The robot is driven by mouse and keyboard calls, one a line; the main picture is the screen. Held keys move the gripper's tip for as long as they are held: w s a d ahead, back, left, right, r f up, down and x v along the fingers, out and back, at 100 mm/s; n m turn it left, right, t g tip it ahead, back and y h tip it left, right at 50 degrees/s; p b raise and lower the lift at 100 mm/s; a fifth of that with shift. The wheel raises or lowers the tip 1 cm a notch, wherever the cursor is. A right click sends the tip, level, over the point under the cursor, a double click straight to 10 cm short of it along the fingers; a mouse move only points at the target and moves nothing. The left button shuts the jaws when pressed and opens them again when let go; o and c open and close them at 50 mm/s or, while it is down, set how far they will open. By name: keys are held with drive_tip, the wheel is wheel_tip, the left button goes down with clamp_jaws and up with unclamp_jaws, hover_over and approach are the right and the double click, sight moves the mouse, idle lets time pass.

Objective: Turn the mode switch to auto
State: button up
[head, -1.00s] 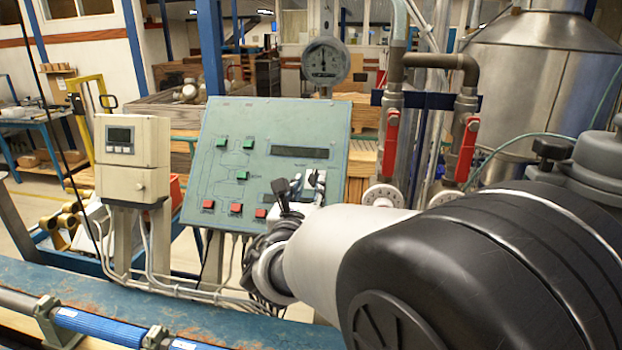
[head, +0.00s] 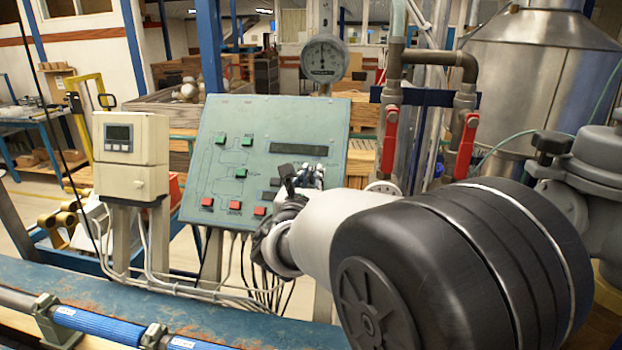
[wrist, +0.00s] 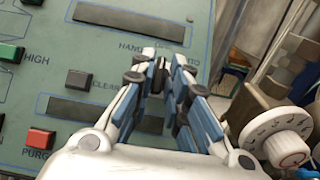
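The green control panel (head: 262,140) stands tilted on posts, with a dark display and coloured buttons. In the wrist view its face (wrist: 110,65) carries the printed words HAND and AUTO, partly covered by my fingers. The mode switch is mostly hidden there; a dark piece between the labels and my fingertips may be part of it. My gripper (wrist: 168,72) has its blue-padded fingers close together at this spot, with only a narrow gap visible. Whether they grip the switch cannot be seen. In the head view my gripper (head: 308,176) is at the panel's lower right, largely behind my arm.
A white round dial (wrist: 283,140) is right of my gripper in the wrist view. A blue bench (head: 110,300) runs along the front.

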drive_tip(key=shift+r, duration=0.1)
clamp_jaws()
drive_tip(key=shift+a+m+h, duration=0.1)
drive_tip(key=shift+m+h, duration=0.2)
drive_tip(key=shift+m, duration=0.2)
drive_tip(key=m+h, duration=0.1)
drive_tip(key=m+g+h, duration=0.1)
drive_tip(key=m, duration=0.1)
drive_tip(key=m+h+p, duration=0.1)
drive_tip(key=m, duration=0.1)
drive_tip(key=shift+w+a+r+g, duration=0.1)
drive_tip(key=shift+a+r+g, duration=0.05)
drive_tip(key=shift+a+g, duration=0.15)
drive_tip(key=shift+w+r+m+g+h+p, duration=0.1)
drive_tip(key=shift+m+g+h+p, duration=0.7)
drive_tip(key=shift+m, duration=0.7)
drive_tip(key=shift+w+m+g+h+p, duration=0.1)
drive_tip(key=shift+m+g+h+p, duration=0.7)
drive_tip(key=shift+m, duration=0.7)
